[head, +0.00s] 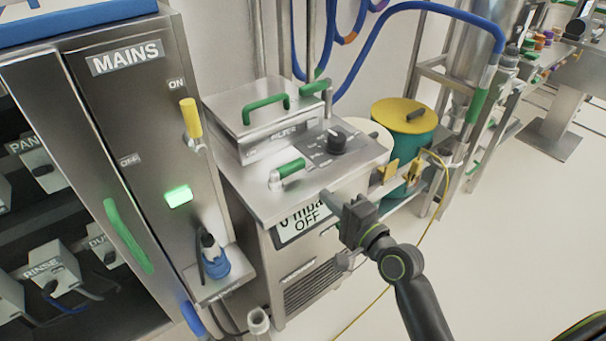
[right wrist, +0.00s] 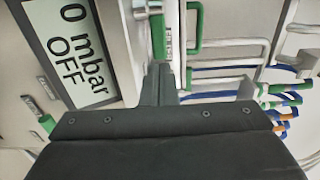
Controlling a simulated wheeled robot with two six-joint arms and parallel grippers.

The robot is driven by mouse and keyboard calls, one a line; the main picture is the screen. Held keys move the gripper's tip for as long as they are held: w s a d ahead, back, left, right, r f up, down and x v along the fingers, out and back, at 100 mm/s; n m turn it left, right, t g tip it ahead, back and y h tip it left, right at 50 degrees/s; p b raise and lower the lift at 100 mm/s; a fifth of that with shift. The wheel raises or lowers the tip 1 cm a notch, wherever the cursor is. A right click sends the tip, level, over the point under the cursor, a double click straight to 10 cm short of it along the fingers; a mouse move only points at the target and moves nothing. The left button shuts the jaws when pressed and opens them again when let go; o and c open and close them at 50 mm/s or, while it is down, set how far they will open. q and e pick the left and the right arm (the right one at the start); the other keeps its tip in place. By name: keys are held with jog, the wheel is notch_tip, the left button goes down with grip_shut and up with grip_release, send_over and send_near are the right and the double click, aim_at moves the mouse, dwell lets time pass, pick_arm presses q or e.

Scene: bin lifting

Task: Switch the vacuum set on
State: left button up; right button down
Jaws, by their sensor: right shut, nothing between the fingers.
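The vacuum set is a steel cabinet (head: 246,195) with a sloped top panel. Its display (head: 303,217) reads "0 mbar OFF"; the display also fills the left of the right wrist view (right wrist: 72,48). A black rotary knob (head: 337,142) and a green-gripped lever (head: 288,170) sit on the top panel. My right gripper (head: 333,202) is shut and empty, in front of the panel's front edge, near the display's right end. In the right wrist view its fingertips (right wrist: 160,70) point towards a green handle (right wrist: 158,37); contact cannot be told. My left gripper is out of view.
Left stands the MAINS cabinet (head: 125,60) with a yellow lever (head: 190,117) by ON and a lit green lamp (head: 178,196). A teal drum (head: 408,140) with a yellow lid, blue hoses (head: 372,45) and a yellow cable (head: 432,215) are right. Floor is clear at right.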

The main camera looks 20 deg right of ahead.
aim_at(299, 168)
jog(key=x, duration=0.9)
jog(key=shift+w+f, duration=0.1)
jog(key=shift+w, duration=0.05)
jog(key=shift+w+d+p, duration=0.15)
jog(key=shift+w+p, duration=0.3)
jog(key=shift+p, duration=0.1)
jog(key=shift+w, duration=0.4)
jog(key=shift+d, duration=0.1)
